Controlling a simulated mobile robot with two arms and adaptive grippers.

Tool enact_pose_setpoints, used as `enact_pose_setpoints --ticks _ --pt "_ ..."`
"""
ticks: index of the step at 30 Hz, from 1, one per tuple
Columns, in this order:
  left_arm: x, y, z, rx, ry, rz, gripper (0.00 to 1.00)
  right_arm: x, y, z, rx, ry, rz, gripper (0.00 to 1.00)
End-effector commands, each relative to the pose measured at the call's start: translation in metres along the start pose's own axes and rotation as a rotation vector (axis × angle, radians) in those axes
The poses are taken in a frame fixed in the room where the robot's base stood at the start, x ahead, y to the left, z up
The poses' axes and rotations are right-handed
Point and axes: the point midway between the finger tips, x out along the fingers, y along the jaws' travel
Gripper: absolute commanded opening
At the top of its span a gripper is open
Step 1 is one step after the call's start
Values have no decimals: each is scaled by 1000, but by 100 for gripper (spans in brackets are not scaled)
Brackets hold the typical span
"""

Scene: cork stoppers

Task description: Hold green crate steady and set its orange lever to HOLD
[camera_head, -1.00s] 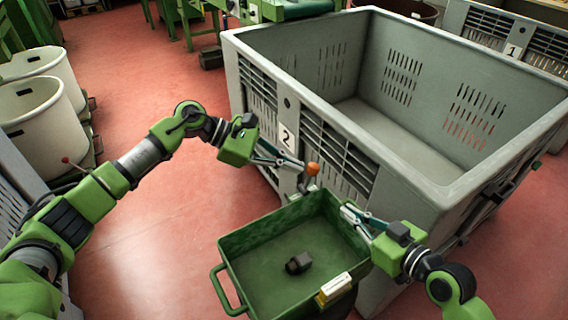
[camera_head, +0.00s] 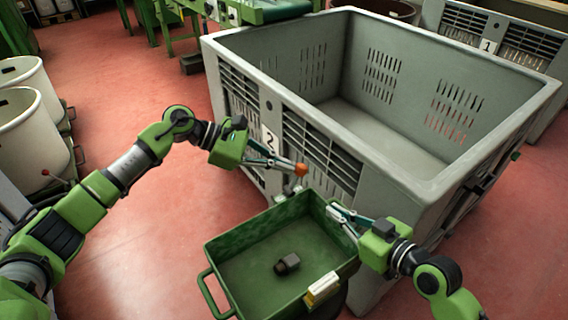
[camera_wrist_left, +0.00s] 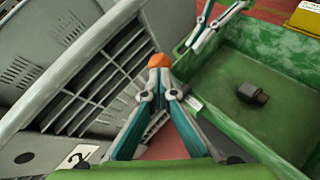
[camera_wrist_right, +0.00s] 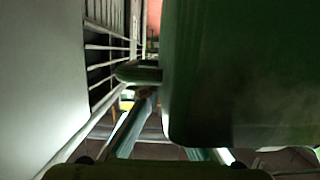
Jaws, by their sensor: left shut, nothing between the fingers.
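The green crate (camera_head: 238,247) stands at the lower middle, open at the top, with a dark block (camera_head: 287,264) on its floor. Its orange lever knob (camera_head: 300,170) rises at the far edge, beside the large grey bin. My left gripper (camera_head: 294,171) is shut and empty, its fingertips right at the knob, seemingly touching it. In the left wrist view the knob (camera_wrist_left: 159,60) shows just beyond the tips. My right gripper (camera_head: 336,212) appears shut on the crate's right edge; in the right wrist view the crate wall (camera_wrist_right: 235,75) hides part of one finger. No HOLD mark is readable.
A large grey bin (camera_head: 420,187) marked 2 stands close behind the crate and limits room there. A yellow-and-white label block (camera_head: 322,289) sits on the crate's near right rim. White tubs (camera_head: 30,140) stand at the left. Red floor between is clear.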

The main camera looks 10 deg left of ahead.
Motion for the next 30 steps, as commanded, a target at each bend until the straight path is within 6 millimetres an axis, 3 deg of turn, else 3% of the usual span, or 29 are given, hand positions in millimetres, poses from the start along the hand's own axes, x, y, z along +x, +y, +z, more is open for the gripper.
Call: enact_pose_setpoints --ticks 14,18,24,30 --pt "-19 -8 -17 -4 5 -2 0 0 1 0 0 1 2 0" --pt "-42 -7 -34 -5 5 0 0 0 1 0 0 1 3 0" --pt "-89 -2 -24 -1 4 0 0 0 2 0 -1 1 3 0" --pt "-122 1 -20 -2 3 -2 0 0 2 0 -1 1 3 0"
